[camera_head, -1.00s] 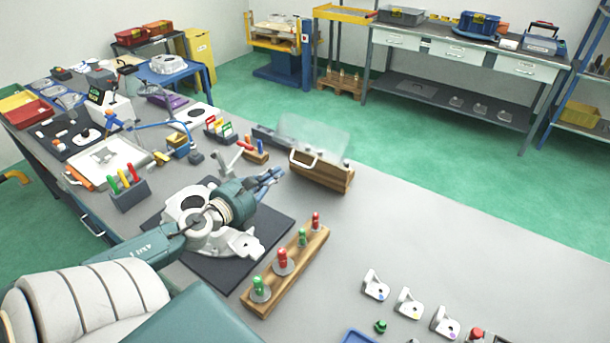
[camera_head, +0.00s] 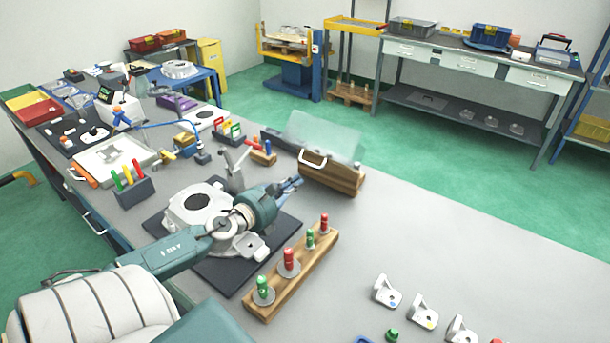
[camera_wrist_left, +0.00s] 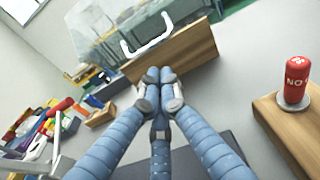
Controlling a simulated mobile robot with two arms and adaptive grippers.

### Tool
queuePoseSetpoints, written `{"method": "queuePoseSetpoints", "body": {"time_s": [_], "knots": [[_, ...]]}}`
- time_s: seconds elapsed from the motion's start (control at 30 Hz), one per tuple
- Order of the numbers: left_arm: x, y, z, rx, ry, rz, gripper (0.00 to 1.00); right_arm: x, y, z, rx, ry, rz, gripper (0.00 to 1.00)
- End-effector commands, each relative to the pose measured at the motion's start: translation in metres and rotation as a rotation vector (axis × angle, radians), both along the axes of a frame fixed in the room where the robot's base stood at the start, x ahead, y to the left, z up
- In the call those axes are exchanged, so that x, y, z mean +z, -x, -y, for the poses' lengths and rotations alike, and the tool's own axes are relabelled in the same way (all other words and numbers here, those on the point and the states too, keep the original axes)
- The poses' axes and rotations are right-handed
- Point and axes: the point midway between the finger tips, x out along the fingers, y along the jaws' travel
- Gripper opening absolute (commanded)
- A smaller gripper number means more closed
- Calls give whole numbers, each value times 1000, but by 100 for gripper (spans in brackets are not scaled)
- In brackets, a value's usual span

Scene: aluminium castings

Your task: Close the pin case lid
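The pin case (camera_head: 337,179) is a wooden box on the workbench, with a clear lid (camera_head: 326,136) that stands raised and tilted above it. A white handle (camera_head: 313,159) shows at the top of its front side. In the left wrist view the wooden front (camera_wrist_left: 180,52), the handle (camera_wrist_left: 147,42) and the clear lid (camera_wrist_left: 110,28) lie just beyond the fingers. My left gripper (camera_head: 297,183) is in front of the case, low and close to it. Its blue fingertips (camera_wrist_left: 160,76) are together with nothing seen between them. Whether they touch the case is unclear. My right gripper is out of view.
A wooden rack (camera_head: 295,278) with red and green pins stands to the right of my left arm. A casting (camera_head: 195,205) on a dark mat lies beneath it. A pen holder (camera_head: 225,137) and a small block (camera_head: 263,157) stand left of the case. The bench right of the case is clear.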

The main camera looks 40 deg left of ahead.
Motion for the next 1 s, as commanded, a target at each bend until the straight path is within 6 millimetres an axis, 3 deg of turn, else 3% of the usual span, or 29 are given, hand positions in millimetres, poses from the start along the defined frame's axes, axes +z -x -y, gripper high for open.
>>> {"method": "queuePoseSetpoints", "body": {"time_s": [0.2, 0.4, 1.0], "knots": [[-2, -31, -4, 1, 0, 3, 0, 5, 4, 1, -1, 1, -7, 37], [-6, -49, -6, 2, -1, 2, 0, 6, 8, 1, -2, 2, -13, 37], [-6, -55, -6, 0, -1, 0, 0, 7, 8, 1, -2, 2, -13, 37]]}}
